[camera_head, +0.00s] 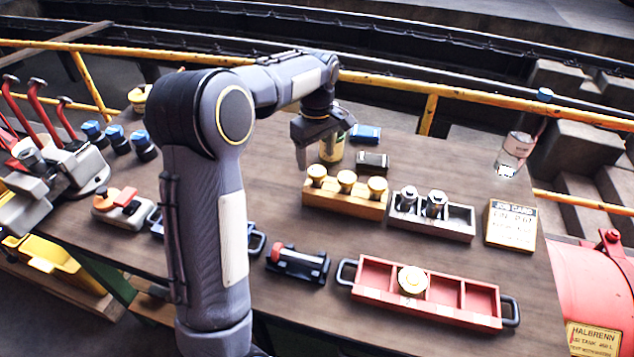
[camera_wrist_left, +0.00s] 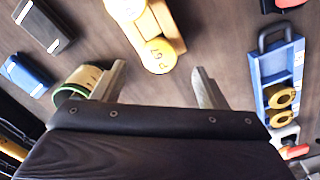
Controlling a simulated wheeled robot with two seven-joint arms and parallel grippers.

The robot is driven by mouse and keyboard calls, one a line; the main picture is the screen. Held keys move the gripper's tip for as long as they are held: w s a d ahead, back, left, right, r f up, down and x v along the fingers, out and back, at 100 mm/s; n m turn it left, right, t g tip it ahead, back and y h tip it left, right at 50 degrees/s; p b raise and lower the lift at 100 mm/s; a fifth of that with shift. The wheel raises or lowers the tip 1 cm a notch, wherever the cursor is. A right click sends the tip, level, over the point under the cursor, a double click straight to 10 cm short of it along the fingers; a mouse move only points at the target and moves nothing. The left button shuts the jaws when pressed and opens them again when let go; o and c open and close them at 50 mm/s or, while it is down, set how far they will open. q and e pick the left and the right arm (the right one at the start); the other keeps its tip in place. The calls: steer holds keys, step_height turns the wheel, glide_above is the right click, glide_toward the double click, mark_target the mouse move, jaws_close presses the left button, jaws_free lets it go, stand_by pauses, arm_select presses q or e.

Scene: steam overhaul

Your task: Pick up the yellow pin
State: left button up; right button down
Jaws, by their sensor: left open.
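Several yellow-topped pins stand in a light wooden block (camera_head: 343,203). The nearest to my gripper in the head view is the left-end yellow pin (camera_head: 316,173); another is the middle yellow pin (camera_head: 346,180), and the last is the right-end yellow pin (camera_head: 377,187). My left gripper (camera_head: 312,150) is open and empty, above the table just behind the block's left end. In the left wrist view a marked yellow pin top (camera_wrist_left: 158,56) lies ahead, between the open fingers of the left gripper (camera_wrist_left: 159,72), apart from both. My right gripper is not in view.
A yellow-green can (camera_head: 332,150) stands close beside the gripper; it shows next to one finger in the wrist view (camera_wrist_left: 80,80). A grey block with metal parts (camera_head: 455,224) and a red tray (camera_head: 375,275) lie nearby. Bare tabletop lies left of the pin block.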

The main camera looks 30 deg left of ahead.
mark_target(316, 170)
arm_select(q)
step_height(316, 170, down, 7)
steer(key=shift+f+p, duration=0.15)
steer(key=shift+p, duration=0.4)
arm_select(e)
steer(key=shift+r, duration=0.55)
arm_select(q)
steer(key=shift+c, duration=0.4)
